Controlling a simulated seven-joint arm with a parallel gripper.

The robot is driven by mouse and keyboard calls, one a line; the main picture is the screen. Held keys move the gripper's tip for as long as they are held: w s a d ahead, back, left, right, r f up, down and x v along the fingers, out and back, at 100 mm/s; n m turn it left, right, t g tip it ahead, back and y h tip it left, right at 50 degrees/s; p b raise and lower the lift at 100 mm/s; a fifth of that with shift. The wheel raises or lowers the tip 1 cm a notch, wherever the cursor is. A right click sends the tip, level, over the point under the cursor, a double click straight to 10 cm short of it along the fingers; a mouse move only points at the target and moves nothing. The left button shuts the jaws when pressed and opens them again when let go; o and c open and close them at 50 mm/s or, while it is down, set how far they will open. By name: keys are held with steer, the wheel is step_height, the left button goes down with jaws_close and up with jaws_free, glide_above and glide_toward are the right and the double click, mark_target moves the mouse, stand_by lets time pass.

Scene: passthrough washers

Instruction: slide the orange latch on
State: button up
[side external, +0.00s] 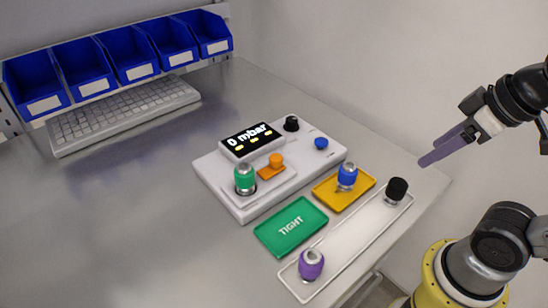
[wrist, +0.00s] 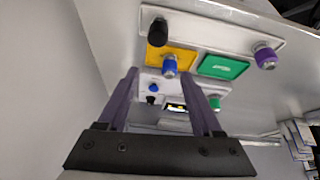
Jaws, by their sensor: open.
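The orange latch (side external: 271,170) sits on a raised white block of the white device (side external: 222,190), beside a fitting with a green collar (side external: 244,180). In the side view an orange knob stands on the latch. My gripper (side external: 431,151) is open and empty, raised at the right, well apart from the latch and beyond the black-topped fitting. In the wrist view its two purple fingers (wrist: 160,72) are spread, with the device (wrist: 146,80) beyond them. I cannot make out the latch in the wrist view.
The device has a display (side external: 249,139) reading 0 mbar, a black knob (side external: 291,123) and a blue button (side external: 321,143). In front lie a yellow tray (side external: 328,197) with a blue fitting (side external: 347,175), a green TIGHT tray (side external: 291,227), and a white tray (side external: 345,243) with purple (side external: 311,264) and black (side external: 396,189) fittings.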

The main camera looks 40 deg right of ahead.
steer(key=w+a+r+n+g, duration=0.1)
steer(key=w+a+r+n, duration=0.15)
steer(key=w+r, duration=0.6)
steer(key=n+g, duration=0.4)
steer(key=n, duration=0.2)
glide_above(276, 156)
step_height(276, 156, down, 6)
steer(key=shift+m, duration=0.25)
step_height(276, 156, down, 13)
steer(key=shift+s, duration=0.1)
jaws_close()
